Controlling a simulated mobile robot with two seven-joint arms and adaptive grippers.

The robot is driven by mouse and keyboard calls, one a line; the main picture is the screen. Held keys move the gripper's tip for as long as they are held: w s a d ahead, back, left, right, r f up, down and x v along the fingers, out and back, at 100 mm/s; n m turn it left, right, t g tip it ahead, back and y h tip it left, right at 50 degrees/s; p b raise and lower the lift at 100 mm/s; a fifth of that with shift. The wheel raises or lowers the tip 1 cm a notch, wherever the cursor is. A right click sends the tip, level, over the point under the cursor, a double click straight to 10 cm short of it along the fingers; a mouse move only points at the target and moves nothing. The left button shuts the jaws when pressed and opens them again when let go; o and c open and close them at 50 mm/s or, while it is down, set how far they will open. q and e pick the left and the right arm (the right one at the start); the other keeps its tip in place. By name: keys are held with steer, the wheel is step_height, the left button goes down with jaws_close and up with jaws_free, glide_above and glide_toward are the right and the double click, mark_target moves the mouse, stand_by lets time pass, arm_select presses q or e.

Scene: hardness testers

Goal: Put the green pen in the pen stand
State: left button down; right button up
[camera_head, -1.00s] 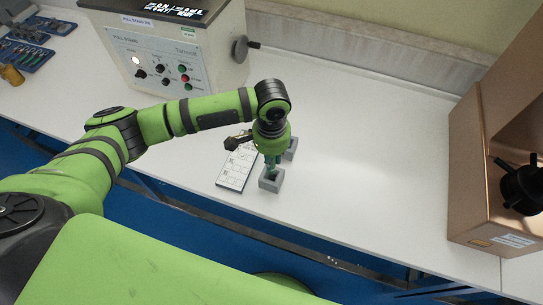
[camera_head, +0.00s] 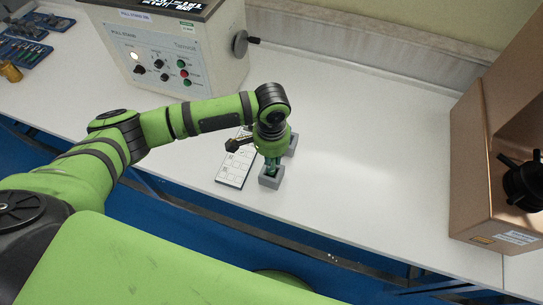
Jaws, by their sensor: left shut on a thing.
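A small grey pen stand (camera_head: 270,179) sits near the front edge of the white table. My left gripper (camera_head: 272,164) points down directly over it. It is shut on the green pen (camera_head: 272,170), of which only a short piece shows between the fingers and the stand. The pen's lower end appears to be at or inside the stand's opening; the exact depth is hidden. My right gripper is not in view.
A white printed card (camera_head: 236,165) lies left of the stand. Another grey block (camera_head: 292,146) is just behind the gripper. A tester (camera_head: 180,50) stands at the back left, a brown machine (camera_head: 475,160) at the right. The table's middle right is clear.

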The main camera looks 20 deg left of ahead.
arm_select(q)
steer(key=shift+f+b, duration=0.45)
steer(key=shift+f, duration=0.75)
steer(key=c, duration=1.1)
jaws_free()
step_height(320, 180, up, 12)
